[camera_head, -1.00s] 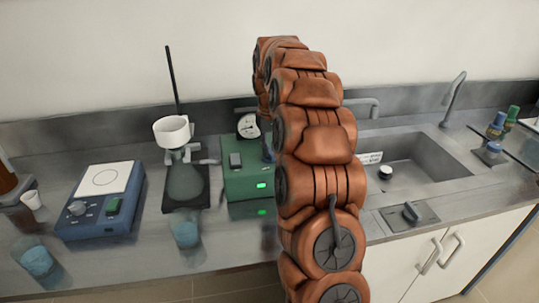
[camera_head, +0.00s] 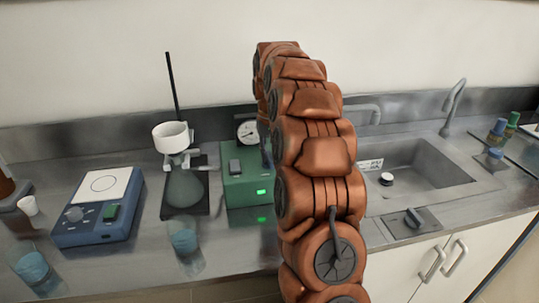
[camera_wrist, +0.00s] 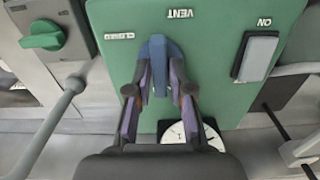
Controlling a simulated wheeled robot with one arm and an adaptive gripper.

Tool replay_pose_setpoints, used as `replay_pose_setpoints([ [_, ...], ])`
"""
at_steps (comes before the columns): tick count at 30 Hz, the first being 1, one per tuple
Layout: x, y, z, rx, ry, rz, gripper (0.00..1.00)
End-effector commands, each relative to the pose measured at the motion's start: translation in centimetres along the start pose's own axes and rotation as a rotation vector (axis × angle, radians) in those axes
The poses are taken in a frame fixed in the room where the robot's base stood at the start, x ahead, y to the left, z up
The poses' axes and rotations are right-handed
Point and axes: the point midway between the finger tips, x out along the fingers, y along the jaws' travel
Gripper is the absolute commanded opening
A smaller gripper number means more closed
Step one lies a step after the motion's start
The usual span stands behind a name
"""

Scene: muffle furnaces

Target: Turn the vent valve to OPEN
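The vent valve's blue handle (camera_wrist: 159,66) is on the green box, beside upside-down VENT lettering, in the wrist view. Its long part points up and down in that picture. A small white label (camera_wrist: 119,36) sits left of it; its letters are too small to read surely. My gripper (camera_wrist: 161,75) has one finger on each side of the handle. The fingers look parted, with slim gaps beside the handle; contact is hard to judge. In the head view the green box (camera_head: 240,188) stands on the counter, and my arm hides the valve and gripper.
The box carries a grey ON switch (camera_wrist: 257,57) and a round gauge (camera_head: 247,132). A flask stand (camera_head: 184,187) and blue instrument (camera_head: 98,207) stand left of it. A sink (camera_head: 462,190) lies to the right. A green knob (camera_wrist: 42,35) shows in the wrist view.

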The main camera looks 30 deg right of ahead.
Motion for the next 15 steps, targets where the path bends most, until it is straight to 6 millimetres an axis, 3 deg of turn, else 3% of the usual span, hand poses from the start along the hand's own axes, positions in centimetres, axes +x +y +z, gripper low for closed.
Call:
replay_pose_setpoints([
  [5,0.09,0.01,0.06,-0.001,-0.003,0.000,0.41],
  [15,-0.12,0.04,0.07,-0.001,-0.004,0.001,0.41],
])
